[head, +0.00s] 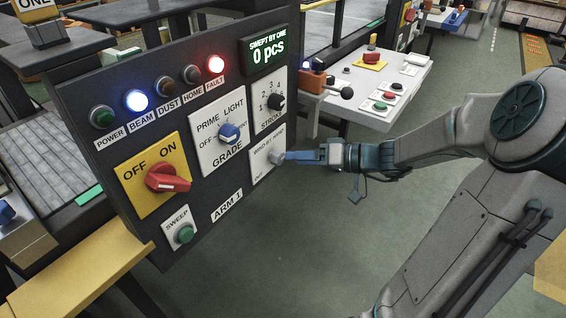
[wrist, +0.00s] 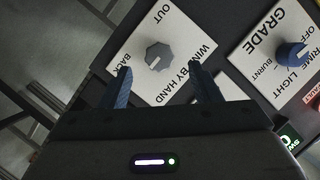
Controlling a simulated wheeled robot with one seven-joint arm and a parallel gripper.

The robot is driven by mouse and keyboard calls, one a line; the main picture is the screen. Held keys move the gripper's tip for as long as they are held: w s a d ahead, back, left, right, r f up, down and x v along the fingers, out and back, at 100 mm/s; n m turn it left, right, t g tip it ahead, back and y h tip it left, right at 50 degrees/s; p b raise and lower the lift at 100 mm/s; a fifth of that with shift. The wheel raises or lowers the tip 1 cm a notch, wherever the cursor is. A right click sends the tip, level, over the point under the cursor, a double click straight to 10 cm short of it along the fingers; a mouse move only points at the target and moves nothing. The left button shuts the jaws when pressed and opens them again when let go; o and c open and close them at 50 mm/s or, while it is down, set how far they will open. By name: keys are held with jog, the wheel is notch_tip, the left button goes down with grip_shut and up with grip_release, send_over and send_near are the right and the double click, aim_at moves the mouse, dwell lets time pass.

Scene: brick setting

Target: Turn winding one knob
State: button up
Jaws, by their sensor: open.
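The winding knob is a grey faceted knob (head: 276,157) on a white plate marked WIND BY HAND, at the lower right of the dark control panel (head: 90,68). In the wrist view the knob (wrist: 159,57) shows a pale mark on its face, with OUT and BACK lettered around it. My gripper (head: 292,159) is at the knob's right in the head view. In the wrist view its two blue fingers (wrist: 160,69) are apart, one on each side of the knob's lower edge. I cannot tell whether they touch it.
Nearby are the blue GRADE knob (head: 229,133), the dark STROKE knob (head: 276,102), the red OFF/ON switch (head: 166,178) and the green SWEEP button (head: 184,233). BEAM and FAULT lamps glow. The display (head: 265,50) reads 0 pcs. Open floor lies below my arm.

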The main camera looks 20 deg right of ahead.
aim_at(281, 159)
jog(key=b+x, duration=0.1)
jog(key=x, duration=0.4)
jog(key=c, duration=1)
